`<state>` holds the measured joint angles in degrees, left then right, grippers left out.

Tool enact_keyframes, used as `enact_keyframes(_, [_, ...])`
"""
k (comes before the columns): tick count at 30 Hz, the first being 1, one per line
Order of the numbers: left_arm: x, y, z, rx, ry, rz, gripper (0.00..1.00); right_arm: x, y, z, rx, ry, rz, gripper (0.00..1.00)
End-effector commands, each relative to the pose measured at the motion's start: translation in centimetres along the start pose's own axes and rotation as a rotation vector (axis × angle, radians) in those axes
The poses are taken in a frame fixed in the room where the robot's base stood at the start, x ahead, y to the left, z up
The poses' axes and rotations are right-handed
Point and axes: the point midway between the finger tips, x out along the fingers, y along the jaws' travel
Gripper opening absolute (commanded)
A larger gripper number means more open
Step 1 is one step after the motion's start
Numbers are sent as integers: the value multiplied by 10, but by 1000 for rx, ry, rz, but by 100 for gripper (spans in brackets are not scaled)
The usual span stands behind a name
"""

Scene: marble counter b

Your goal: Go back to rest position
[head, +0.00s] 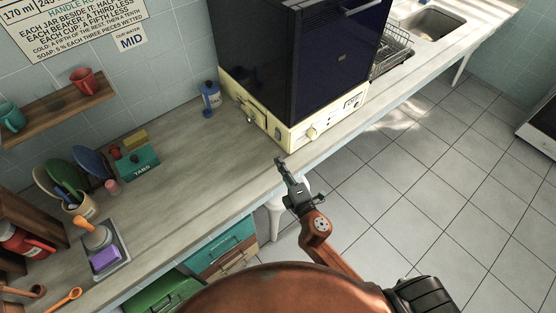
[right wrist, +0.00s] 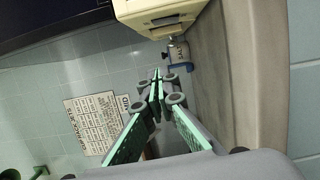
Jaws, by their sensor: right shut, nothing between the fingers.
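My right gripper (head: 282,163) is shut and empty. In the head view it hangs over the front edge of the counter (head: 185,165), just in front of the cream appliance (head: 290,133) with its dark upper door (head: 335,60). In the right wrist view the fingertips of the right gripper (right wrist: 157,73) meet with nothing between them, and the appliance's cream base (right wrist: 160,15) shows beyond them. I cannot tell whether the gripper touches the counter edge. My left gripper is in neither view.
A blue jar (head: 210,97) stands left of the appliance. A green TABS box (head: 137,166), a utensil pot (head: 78,205) and a grey tray (head: 103,255) with a purple sponge (head: 105,259) are further left. A sink (head: 435,24) lies at the back right. The tiled floor (head: 420,180) is clear.

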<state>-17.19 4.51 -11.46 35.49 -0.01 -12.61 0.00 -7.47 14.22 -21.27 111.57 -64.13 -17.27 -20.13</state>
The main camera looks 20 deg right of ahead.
Motion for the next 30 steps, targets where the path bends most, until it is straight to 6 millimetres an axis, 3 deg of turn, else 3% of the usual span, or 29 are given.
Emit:
enact_keyframes(14, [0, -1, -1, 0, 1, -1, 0, 0, 0, 2, 8, -6, -2, 0])
enact_keyframes(17, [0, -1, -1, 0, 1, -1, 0, -7, -5, 21, 71, -60, -26, 0])
enact_keyframes(19, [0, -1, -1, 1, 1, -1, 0, -18, -14, 47, 164, -140, -65, 0])
enact_keyframes(23, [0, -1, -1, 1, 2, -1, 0, -60, -51, 111, 428, -360, -187, 0])
enact_keyframes(25, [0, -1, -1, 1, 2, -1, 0, -93, -79, 139, 587, -488, -270, 0])
enact_keyframes(27, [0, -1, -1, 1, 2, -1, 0, -130, -107, 157, 735, -609, -359, 0])
enact_keyframes(30, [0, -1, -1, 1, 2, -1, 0, -180, -141, 166, 909, -750, -480, 0])
